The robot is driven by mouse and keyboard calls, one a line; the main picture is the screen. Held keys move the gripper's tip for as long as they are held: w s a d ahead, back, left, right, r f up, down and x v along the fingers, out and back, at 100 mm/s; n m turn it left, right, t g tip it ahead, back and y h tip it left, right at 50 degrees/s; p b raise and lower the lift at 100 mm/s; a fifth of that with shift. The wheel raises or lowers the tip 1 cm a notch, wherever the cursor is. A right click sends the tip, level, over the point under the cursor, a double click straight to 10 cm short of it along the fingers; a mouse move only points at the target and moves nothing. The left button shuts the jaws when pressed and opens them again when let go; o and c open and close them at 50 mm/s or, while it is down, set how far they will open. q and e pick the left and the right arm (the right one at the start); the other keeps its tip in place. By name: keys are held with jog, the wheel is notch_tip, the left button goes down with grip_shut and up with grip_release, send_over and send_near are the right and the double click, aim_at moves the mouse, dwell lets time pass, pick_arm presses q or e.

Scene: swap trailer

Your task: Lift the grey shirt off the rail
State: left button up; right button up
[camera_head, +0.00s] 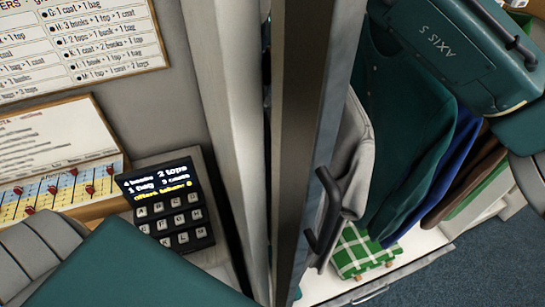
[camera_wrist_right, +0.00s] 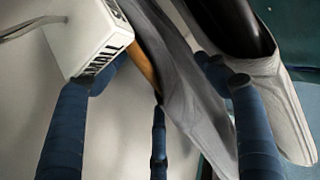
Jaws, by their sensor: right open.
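The grey shirt (camera_head: 351,150) hangs behind the edge of a door panel in the head view, which hides part of it. In the right wrist view, the grey fabric (camera_wrist_right: 190,95) runs diagonally between the blue fingers of my right gripper (camera_wrist_right: 165,75), with a strip of wooden hanger (camera_wrist_right: 146,66) beside it. My right gripper is open around the fabric; whether a finger touches it I cannot tell. The rail cannot be made out. In the head view my right arm comes in at the top right, its fingers hidden. My left gripper is out of view.
A dark green garment (camera_head: 405,125), a blue one (camera_head: 440,175) and a brown one (camera_head: 468,178) hang right of the shirt. A green checked cloth (camera_head: 361,250) lies below. The door panel (camera_head: 300,120) has a dark handle (camera_head: 328,215). A white block (camera_wrist_right: 88,38) is close to the right fingers.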

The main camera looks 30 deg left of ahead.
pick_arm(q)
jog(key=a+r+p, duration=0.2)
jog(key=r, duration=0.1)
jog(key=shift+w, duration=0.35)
pick_arm(e)
jog(key=x, duration=0.4)
jog(key=shift+w+a+f, duration=0.15)
jog(key=shift+w+a, duration=0.05)
jog(key=shift+c, duration=0.2)
jog(key=c, duration=1.7)
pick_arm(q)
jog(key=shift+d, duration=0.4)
pick_arm(e)
grip_shut()
